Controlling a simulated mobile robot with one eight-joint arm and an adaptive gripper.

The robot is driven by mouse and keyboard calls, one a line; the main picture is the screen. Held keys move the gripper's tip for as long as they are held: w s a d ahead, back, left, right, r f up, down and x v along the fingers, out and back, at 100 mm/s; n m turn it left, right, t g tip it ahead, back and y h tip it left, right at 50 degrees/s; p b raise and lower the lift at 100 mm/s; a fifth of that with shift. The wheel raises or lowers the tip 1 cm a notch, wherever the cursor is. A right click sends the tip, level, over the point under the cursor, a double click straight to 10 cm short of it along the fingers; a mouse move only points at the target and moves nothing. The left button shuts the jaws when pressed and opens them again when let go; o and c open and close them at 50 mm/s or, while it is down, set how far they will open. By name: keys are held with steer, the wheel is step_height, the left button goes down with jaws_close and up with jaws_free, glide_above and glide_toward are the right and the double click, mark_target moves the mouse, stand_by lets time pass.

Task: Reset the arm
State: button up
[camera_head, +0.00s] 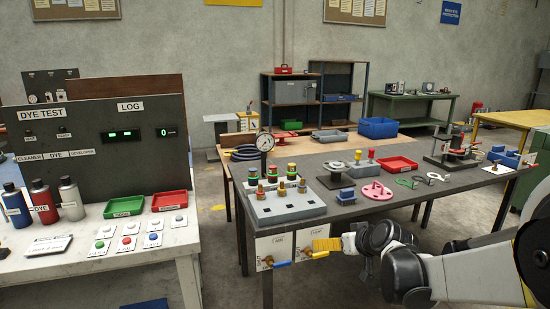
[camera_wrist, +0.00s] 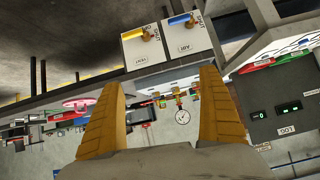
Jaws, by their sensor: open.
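My arm reaches in from the lower right of the head view, bent low beside the front of the dark-topped workbench (camera_head: 372,208). My gripper (camera_head: 322,246) is in front of the bench's front edge, near two white valve panels (camera_head: 272,246) mounted below it. In the wrist view my gripper (camera_wrist: 162,80) shows two orange-yellow fingers spread wide with nothing between them. The picture there is upside down. The valve panels (camera_wrist: 147,53) with blue and yellow handles appear beyond the fingertips. Whether a finger touches the right panel is unclear.
The bench carries a grey valve block (camera_head: 285,209), a dial gauge (camera_head: 265,143), a flanged spool (camera_head: 337,177), a pink flange (camera_head: 376,191) and a red tray (camera_head: 396,165). A dye-test station (camera_head: 100,150) stands at left. Open floor lies between.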

steer(key=s+r+m+g+h, duration=0.1)
steer(key=s+r, duration=0.2)
steer(key=s, duration=0.5)
steer(key=s+r+g, duration=0.1)
steer(key=s+r, duration=0.2)
steer(key=s, duration=0.6)
steer(key=s+d+f+m+g+h, duration=0.1)
steer(key=s+f+h, duration=0.1)
steer(key=s, duration=1.2)
steer(key=shift+s+f+m, duration=0.3)
steer(key=shift+s+f, duration=0.05)
steer(key=shift+s, duration=0.05)
steer(key=shift+d, duration=0.1)
